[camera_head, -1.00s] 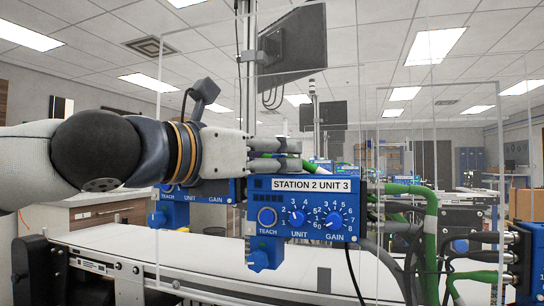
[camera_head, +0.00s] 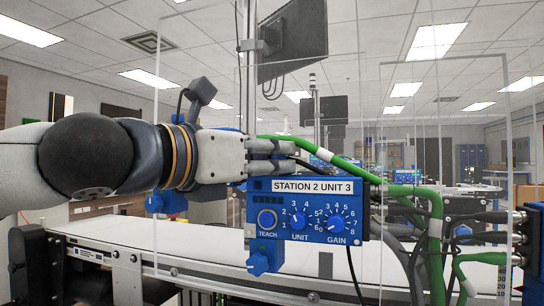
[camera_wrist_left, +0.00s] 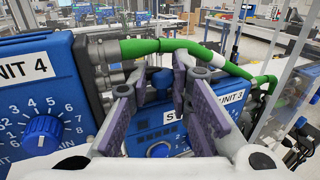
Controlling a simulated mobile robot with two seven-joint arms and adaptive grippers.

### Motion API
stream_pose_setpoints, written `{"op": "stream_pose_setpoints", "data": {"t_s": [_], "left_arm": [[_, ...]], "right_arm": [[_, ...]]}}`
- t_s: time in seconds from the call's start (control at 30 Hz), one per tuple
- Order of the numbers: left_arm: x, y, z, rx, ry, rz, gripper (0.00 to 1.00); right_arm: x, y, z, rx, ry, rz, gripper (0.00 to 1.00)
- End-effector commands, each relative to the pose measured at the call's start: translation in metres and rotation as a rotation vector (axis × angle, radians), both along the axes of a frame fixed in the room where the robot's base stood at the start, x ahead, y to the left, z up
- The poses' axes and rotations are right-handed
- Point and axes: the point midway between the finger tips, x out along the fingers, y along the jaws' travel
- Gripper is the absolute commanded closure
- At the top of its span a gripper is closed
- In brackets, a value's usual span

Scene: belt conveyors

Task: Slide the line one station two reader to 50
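A blue unit box labelled STATION 2 UNIT 3 (camera_head: 313,186) hangs at the centre of the head view, with TEACH, UNIT and GAIN controls. My left gripper (camera_head: 285,157) is just above the box's top edge, fingers pointing right. In the left wrist view the gripper (camera_wrist_left: 160,80) is open, its purple pads apart and nothing held between them. Part of the UNIT 3 label (camera_wrist_left: 231,97) shows past the right finger. A numbered scale (camera_head: 503,282) stands at the lower right. I cannot tell which part is the reader. My right gripper is not in view.
A UNIT 4 box (camera_wrist_left: 45,95) is close left of the gripper in the wrist view. Clear panels stand around. A white belt (camera_head: 205,252) passes below. A plugged device (camera_head: 533,250) stands at right.

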Motion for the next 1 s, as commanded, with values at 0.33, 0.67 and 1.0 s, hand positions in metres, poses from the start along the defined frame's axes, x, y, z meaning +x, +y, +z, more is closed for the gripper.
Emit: {"op": "stream_pose_setpoints", "data": {"t_s": [0.33, 0.67, 1.0], "left_arm": [[0.0, -0.004, -0.009, 0.009, 0.015, -0.009, 0.63], [-0.005, 0.001, -0.007, 0.007, 0.013, -0.008, 0.63], [-0.07, 0.059, -0.005, 0.003, 0.008, -0.003, 0.63]], "right_arm": [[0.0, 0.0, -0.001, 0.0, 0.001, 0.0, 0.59], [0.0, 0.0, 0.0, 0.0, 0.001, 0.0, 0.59], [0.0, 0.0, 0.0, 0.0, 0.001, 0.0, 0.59]]}}
